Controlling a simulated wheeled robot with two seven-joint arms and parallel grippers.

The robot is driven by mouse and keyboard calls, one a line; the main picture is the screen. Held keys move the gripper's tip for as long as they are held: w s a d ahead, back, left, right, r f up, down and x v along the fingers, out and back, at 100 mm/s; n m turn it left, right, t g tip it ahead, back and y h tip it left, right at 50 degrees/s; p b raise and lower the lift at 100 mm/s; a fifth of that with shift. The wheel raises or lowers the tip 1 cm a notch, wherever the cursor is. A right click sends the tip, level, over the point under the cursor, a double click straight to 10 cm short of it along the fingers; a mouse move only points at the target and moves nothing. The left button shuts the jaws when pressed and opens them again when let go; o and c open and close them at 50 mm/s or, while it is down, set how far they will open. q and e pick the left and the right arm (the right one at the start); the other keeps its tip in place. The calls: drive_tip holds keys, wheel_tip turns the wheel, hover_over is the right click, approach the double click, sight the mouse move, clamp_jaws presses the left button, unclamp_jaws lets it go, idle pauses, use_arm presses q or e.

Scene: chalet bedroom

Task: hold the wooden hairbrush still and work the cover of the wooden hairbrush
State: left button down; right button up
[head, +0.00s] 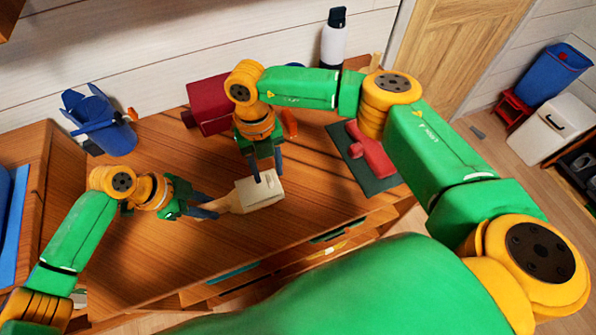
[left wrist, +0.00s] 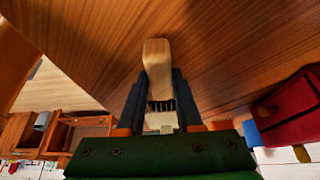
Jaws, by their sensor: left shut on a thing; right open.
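The wooden hairbrush (head: 224,204) lies low over the desk in the head view, its pale handle pointing left. A cream, block-shaped cover (head: 262,193) is at its right end. My left gripper (head: 210,206) is shut on the handle from the left. In the left wrist view the wooden hairbrush (left wrist: 157,62) shows between the fingers of my left gripper (left wrist: 158,90), with dark bristles and a pale block nearer the palm. My right gripper (head: 267,177) is open, pointing down at the cover's upper edge. I cannot tell whether it touches the cover.
A blue cup with blue items (head: 113,136) stands at the back left of the desk (head: 150,245). A red object (head: 208,104) is behind my right gripper. A red item (head: 370,150) lies on a dark mat (head: 392,181) at right. A white bottle (head: 333,45) stands at the back.

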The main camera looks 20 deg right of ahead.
drive_tip(key=r, duration=0.4)
drive_tip(key=shift+w+r, duration=0.1)
drive_tip(key=shift+w, duration=0.2)
use_arm(q)
drive_tip(key=c, duration=0.5)
unclamp_jaws()
drive_tip(key=v, duration=1.2)
